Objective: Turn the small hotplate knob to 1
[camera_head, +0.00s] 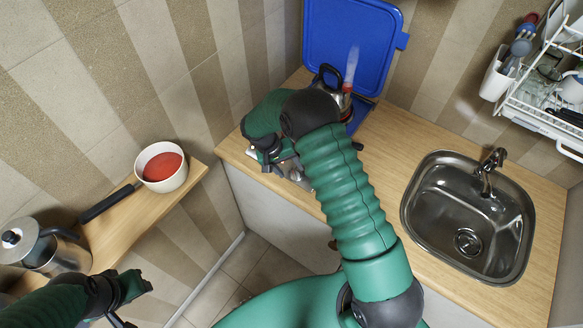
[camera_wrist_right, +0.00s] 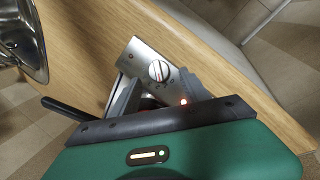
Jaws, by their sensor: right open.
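The small hotplate knob (camera_wrist_right: 158,70) is a round dial with a light bar on the hob's silver front panel (camera_wrist_right: 139,52), with marks around it. A red lamp (camera_wrist_right: 183,101) glows beside it. My right gripper (camera_wrist_right: 154,78) is open at the panel, its grey fingers on either side of the knob; whether they touch it is unclear. In the head view my right gripper (camera_head: 276,161) is at the hob's front edge, and my arm hides the knob. My left gripper (camera_head: 128,300) is at the lower left, away from the hob; its jaw opening is unclear.
The blue hob lid (camera_head: 335,38) stands raised at the wall. A kettle (camera_head: 342,98) stands on the hob. A sink (camera_head: 468,218) is at right below a dish rack (camera_head: 540,117). A left shelf (camera_head: 130,222) holds a red-filled pan (camera_head: 161,166) and a metal pot (camera_head: 45,250).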

